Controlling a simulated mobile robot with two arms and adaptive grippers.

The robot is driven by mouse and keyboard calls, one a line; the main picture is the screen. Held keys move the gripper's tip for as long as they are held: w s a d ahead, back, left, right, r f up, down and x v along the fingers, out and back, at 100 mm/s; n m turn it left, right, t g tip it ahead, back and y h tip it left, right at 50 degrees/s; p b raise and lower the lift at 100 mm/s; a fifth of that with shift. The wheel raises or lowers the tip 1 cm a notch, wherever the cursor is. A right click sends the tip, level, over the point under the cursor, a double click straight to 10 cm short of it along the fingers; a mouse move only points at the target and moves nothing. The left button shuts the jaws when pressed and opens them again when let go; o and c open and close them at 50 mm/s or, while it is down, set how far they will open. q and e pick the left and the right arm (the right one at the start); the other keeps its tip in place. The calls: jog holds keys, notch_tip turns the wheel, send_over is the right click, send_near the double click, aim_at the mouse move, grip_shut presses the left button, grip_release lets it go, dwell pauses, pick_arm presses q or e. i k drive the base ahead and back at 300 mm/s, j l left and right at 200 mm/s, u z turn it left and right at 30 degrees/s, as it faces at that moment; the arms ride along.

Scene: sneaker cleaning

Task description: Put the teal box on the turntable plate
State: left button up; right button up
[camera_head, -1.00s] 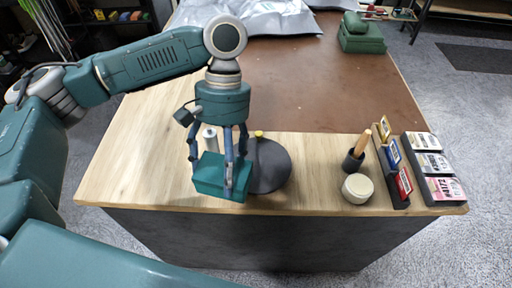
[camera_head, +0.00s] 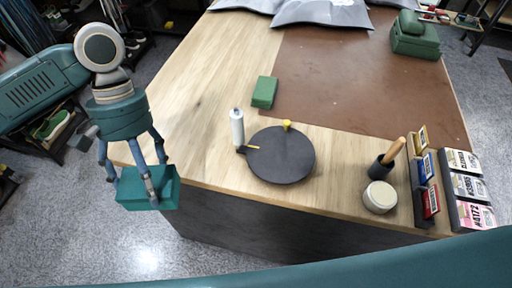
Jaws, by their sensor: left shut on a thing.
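The teal box (camera_head: 150,196) is held by my left gripper (camera_head: 139,178), whose fingers are shut around it. The box hangs level or nearly so, left of the table's front corner. It appears over the floor, apart from the table. The turntable plate (camera_head: 281,156) is a dark, round, empty disc on the light wood, to the right of the box. A small yellow piece (camera_head: 287,125) shows at its far rim, and a dark piece with a yellow line lies at its left rim. My right gripper is not in view.
A white bottle (camera_head: 237,128) stands just left of the plate. A small green block (camera_head: 264,92) lies behind it. A round cream jar (camera_head: 379,197), a wooden-handled tool in a dark holder (camera_head: 380,167) and card racks (camera_head: 430,202) stand at right. Wood left of the bottle is clear.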

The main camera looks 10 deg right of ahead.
aim_at(281, 152)
jog(key=l+u, duration=0.15)
jog(key=l, duration=0.25)
jog(key=k+l+u, duration=0.15)
jog(key=l, duration=0.25)
jog(key=l+u, duration=0.2)
jog(key=l, duration=0.2)
jog(key=k+l+u, duration=0.15)
jog(key=l, duration=0.2)
jog(key=k+l+u, duration=0.15)
jog(key=l, duration=0.2)
jog(key=k+l, duration=0.1)
jog(key=l, duration=0.15)
jog(key=k+l, duration=0.1)
jog(key=l, duration=0.15)
